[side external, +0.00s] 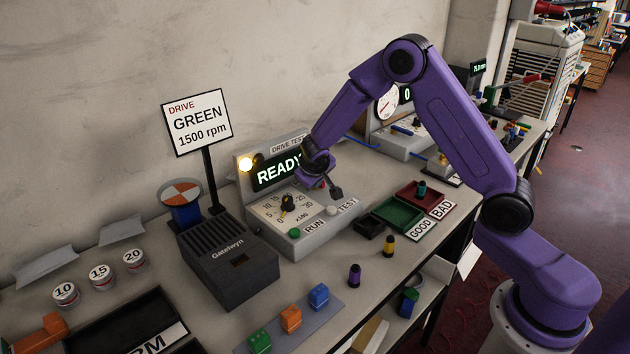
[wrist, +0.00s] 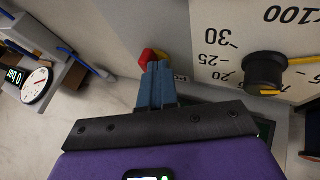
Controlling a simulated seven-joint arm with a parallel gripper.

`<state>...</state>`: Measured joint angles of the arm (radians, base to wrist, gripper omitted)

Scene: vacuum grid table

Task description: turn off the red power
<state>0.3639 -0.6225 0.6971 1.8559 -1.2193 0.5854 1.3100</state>
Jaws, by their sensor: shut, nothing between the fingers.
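In the wrist view a small red part with a yellow edge (wrist: 150,57) sits on the pale unit. A label beside it is mostly hidden, with only its first letters showing. My gripper (wrist: 157,70) is shut and empty, its blue-grey fingertips right at the red part; I cannot tell whether they touch. In the side view my gripper (side external: 327,184) is low at the right end of the drive test unit (side external: 297,240), and the red part is mostly hidden there.
The unit's dial knob (wrist: 265,72) is right of my fingers. The green RUN button (side external: 294,233) and pale TEST button (side external: 331,210) are on its front. Green (side external: 398,228) and red (side external: 408,193) trays stand to the right. A grey box (side external: 230,290) stands left.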

